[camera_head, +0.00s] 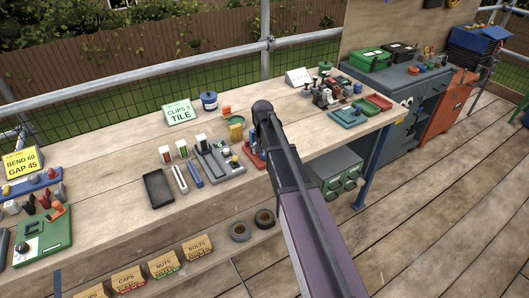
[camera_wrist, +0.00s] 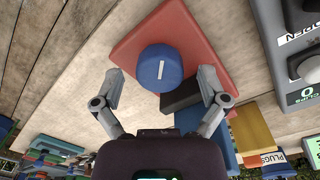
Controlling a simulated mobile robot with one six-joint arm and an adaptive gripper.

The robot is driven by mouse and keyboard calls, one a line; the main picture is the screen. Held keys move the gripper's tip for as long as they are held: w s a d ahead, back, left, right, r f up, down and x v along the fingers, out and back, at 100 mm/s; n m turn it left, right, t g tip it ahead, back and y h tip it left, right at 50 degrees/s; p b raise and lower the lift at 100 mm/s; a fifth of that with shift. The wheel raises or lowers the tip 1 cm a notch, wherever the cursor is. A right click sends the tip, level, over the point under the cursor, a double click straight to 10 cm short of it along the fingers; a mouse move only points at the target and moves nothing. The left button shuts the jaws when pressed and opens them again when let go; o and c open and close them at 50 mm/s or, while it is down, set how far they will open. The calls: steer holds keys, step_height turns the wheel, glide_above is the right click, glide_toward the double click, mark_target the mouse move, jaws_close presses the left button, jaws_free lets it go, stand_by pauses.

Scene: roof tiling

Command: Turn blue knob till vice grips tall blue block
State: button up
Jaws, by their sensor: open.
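The blue knob (camera_wrist: 160,68), with a white line on its top, stands over the red base (camera_wrist: 128,42) of the vice in the wrist view. My gripper (camera_wrist: 163,74) is open, with one finger on each side of the knob and visible gaps between. A dark block-like vice part (camera_wrist: 182,100) lies beside the knob. A blue piece (camera_wrist: 188,121) behind it, partly covered by my right finger, may be the tall blue block; whether the vice touches it cannot be told. In the head view my arm hides most of the red vice (camera_head: 249,151).
Small red and green trays (camera_head: 377,102) lie to the right. The bench front (camera_head: 225,195) has bare wood.

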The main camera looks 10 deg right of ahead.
mark_target(264, 153)
steer(key=shift+n, duration=0.3)
steer(key=n, duration=0.8)
step_height(264, 153, up, 14)
steer(key=p, duration=1.4)
steer(key=s+f+m+b, duration=0.1)
steer(key=s+m, duration=0.1)
steer(key=s, duration=0.9)
steer(key=s+a+f+m+b, duration=0.1)
steer(key=s+f+m+b, duration=0.1)
steer(key=s, duration=0.9)
steer(key=shift+s+m, duration=0.4)
steer(key=shift+w, duration=0.1)
